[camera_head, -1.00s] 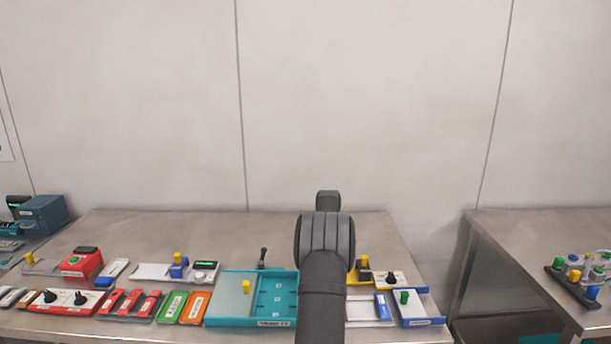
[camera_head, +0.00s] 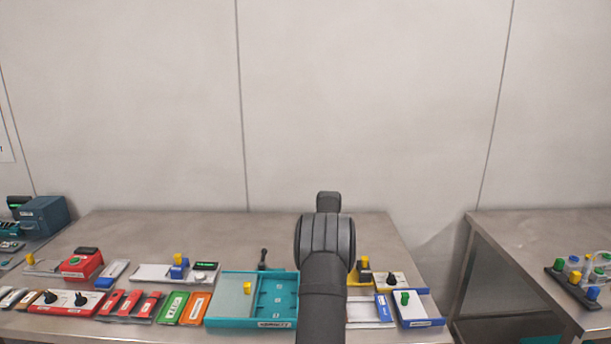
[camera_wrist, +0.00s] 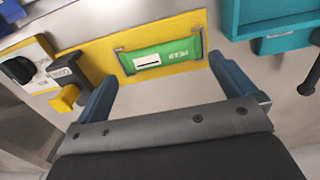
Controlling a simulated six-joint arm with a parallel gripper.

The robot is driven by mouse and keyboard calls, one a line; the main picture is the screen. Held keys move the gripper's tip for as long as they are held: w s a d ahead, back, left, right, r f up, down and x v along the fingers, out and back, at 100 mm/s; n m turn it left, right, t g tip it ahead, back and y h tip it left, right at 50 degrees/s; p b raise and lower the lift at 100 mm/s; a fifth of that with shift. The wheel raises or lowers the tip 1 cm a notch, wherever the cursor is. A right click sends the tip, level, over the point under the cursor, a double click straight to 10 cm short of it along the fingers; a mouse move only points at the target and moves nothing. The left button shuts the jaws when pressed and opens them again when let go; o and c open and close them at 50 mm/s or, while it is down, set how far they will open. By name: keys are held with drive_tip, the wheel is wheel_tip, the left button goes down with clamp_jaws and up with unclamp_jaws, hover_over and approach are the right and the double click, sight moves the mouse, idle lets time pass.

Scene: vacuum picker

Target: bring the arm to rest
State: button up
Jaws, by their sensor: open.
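My arm (camera_head: 322,300) rises from the bottom middle of the head view, with its dark grey joint (camera_head: 325,240) over the bench. The arm hides my gripper in that view. In the wrist view my gripper (camera_wrist: 165,85) is open, with its two blue-grey fingers apart and nothing between them. Beyond the fingertips lies a yellow plate (camera_wrist: 100,50) bearing a green labelled packet (camera_wrist: 160,57) between two small metal brackets. The fingers are apart from the packet.
A teal tray (camera_head: 250,323) sits left of my arm. A blue tray (camera_head: 420,322) and a white panel with a black knob (camera_head: 391,279) are on the right. Red, green and orange pieces line the bench's left front. A second bench (camera_head: 545,230) stands right, across a gap.

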wheel_tip(320, 180, up, 10)
wheel_tip(320, 180, down, 13)
drive_tip(key=shift+r, duration=0.15)
wheel_tip(320, 180, up, 5)
drive_tip(key=shift+f, duration=0.1)
drive_tip(key=s+d+r, duration=0.7)
drive_tip(key=d, duration=0.2)
drive_tip(key=shift+s+a+f, duration=0.95)
drive_tip(key=shift+s+a, duration=0.75)
drive_tip(key=shift+a, duration=0.35)
drive_tip(key=shift+s+a+f, duration=0.9)
drive_tip(key=shift+s+a, duration=0.75)
drive_tip(key=shift+a, duration=0.4)
drive_tip(key=shift+s+a+f, duration=0.95)
drive_tip(key=shift+s+a, duration=0.75)
drive_tip(key=shift+a, duration=0.35)
